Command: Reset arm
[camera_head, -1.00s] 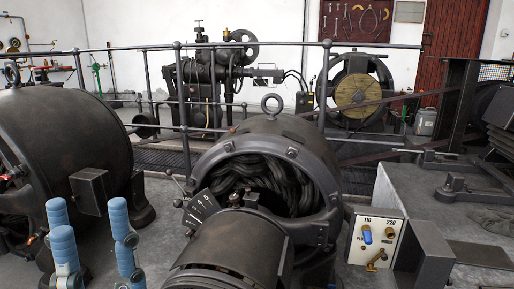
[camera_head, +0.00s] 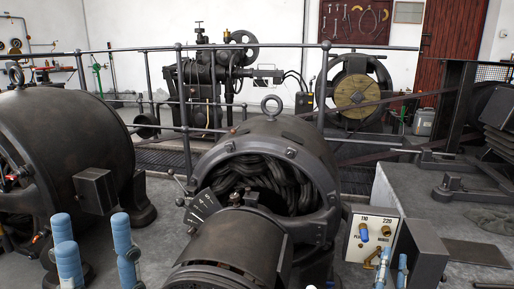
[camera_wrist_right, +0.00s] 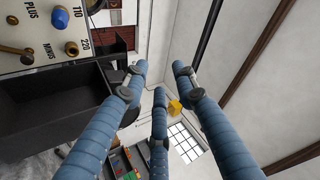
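My left gripper (camera_head: 91,222) shows at the lower left of the head view, its blue fingers upright, apart and empty. My right gripper (camera_head: 393,258) shows at the lower right, in front of the control panel (camera_head: 353,250). In the right wrist view my right gripper (camera_wrist_right: 160,76) has its blue fingers spread with nothing between them. The panel, also in that view (camera_wrist_right: 40,32), is marked 110, 220, PLUS and MINUS. It carries a blue knob (camera_head: 364,232) and a brass lever (camera_head: 377,257). Right fingers partly cover the panel's lower right in the head view.
A large dark dynamo (camera_head: 275,165) with an open front stands in the middle, another dark machine (camera_head: 75,150) at the left. A grey plinth (camera_head: 405,190) is at the right. A railing (camera_head: 285,44) crosses behind, with a wheel machine (camera_head: 355,92) beyond it.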

